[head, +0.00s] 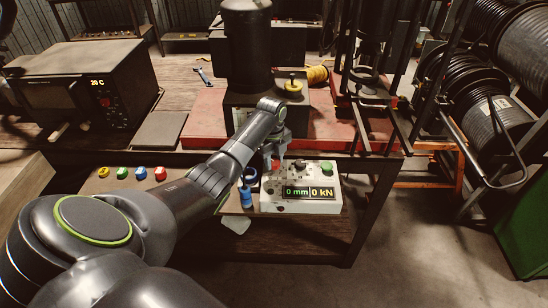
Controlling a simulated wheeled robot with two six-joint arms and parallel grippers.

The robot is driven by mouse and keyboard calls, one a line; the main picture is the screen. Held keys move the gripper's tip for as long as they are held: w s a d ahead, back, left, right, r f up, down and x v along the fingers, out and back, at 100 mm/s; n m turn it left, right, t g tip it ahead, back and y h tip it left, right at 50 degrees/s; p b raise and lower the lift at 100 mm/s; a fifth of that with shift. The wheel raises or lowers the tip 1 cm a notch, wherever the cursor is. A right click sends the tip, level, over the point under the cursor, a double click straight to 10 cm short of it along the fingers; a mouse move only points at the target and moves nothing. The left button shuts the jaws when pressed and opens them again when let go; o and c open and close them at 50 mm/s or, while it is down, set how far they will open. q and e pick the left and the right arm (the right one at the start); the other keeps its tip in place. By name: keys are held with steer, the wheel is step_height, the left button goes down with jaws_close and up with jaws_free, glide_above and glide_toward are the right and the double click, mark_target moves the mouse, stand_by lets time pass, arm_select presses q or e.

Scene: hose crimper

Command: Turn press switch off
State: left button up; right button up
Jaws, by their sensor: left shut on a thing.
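The press control box (318,205) is pale and worn, at the front edge of the bench. Its display (309,192) reads 0 mm and 0 kN. My left arm reaches in from the lower left. My left gripper (275,161) points down at the left end of the box's top, shut on what appears to be the press switch. The fingers and wrist hide most of the switch, so its position cannot be read. My right gripper is not in view.
A black press column (247,50) stands on a red base plate (205,128) behind the box. Left are an oven-like unit (85,85) reading 20 C and several coloured caps (140,173). A blue part (246,196) stands beside the box. Hose reels (500,120) stand right.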

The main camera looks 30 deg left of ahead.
arm_select(q)
steer(key=n+p, duration=0.3)
steer(key=n, duration=0.1)
steer(key=shift+r, duration=0.2)
steer(key=n+p, duration=0.1)
steer(key=n, duration=0.2)
steer(key=n+p, duration=0.1)
steer(key=n, duration=0.1)
steer(key=shift+f+n+y, duration=0.1)
steer(key=shift+n+y, duration=0.2)
steer(key=n, duration=0.2)
steer(key=shift+w+n+p, duration=0.1)
steer(key=shift+n+p, duration=0.2)
steer(key=shift+p, duration=0.1)
steer(key=n, duration=0.4)
steer(key=shift+n, duration=0.3)
steer(key=o, duration=1)
steer(key=shift+f, duration=0.1)
